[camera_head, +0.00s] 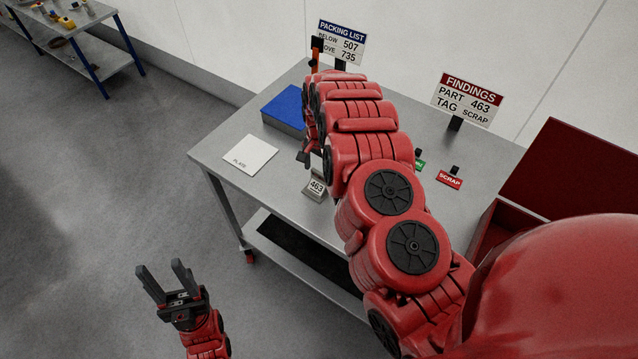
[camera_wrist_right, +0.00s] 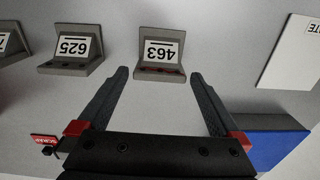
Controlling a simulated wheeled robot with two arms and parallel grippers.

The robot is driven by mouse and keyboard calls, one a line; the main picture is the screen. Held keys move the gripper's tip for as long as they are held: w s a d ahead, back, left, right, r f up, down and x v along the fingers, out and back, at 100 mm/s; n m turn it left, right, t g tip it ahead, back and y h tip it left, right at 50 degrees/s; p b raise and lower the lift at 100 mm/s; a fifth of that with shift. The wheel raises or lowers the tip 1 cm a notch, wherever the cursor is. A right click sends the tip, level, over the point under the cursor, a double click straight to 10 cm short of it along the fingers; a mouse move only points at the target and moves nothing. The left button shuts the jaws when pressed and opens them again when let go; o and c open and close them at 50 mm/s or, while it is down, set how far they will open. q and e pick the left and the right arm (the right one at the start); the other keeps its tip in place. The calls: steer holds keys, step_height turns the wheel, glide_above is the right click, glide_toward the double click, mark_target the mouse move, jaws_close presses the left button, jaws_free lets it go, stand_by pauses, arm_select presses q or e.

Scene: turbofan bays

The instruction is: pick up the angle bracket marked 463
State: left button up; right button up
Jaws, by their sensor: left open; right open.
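The angle bracket marked 463 (camera_head: 316,188) is a small grey L-shaped part with a white label, standing near the front edge of the grey table. In the right wrist view the bracket 463 (camera_wrist_right: 160,52) stands just beyond and between the fingertips of my open right gripper (camera_wrist_right: 159,75), which looks empty. In the head view my right gripper (camera_head: 306,158) is above the table behind the bracket, partly hidden by my arm. My left gripper (camera_head: 163,268) is open and empty, over the floor left of the table.
A bracket marked 625 (camera_wrist_right: 75,50) stands beside 463. A white plate (camera_head: 250,155), a blue block (camera_head: 287,108) and a red SCRAP tag (camera_head: 449,179) are on the table (camera_head: 222,180). A FINDINGS sign (camera_head: 467,98) stands at the back. A red box (camera_head: 575,175) is at right.

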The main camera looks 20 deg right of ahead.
mark_target(320, 180)
steer(key=shift+s+f+p, duration=0.1)
steer(key=shift+f+p, duration=0.25)
steer(key=shift+f, duration=0.1)
steer(key=shift+d+f+p, duration=0.1)
steer(key=shift+f+p, duration=0.2)
step_height(320, 180, down, 2)
steer(key=shift+f+p, duration=0.25)
steer(key=shift+p, duration=0.15)
steer(key=shift+f, duration=0.25)
steer(key=c, duration=1.2)
steer(key=shift+c, duration=0.2)
steer(key=shift+w+r, duration=0.1)
steer(key=shift+w, duration=0.1)
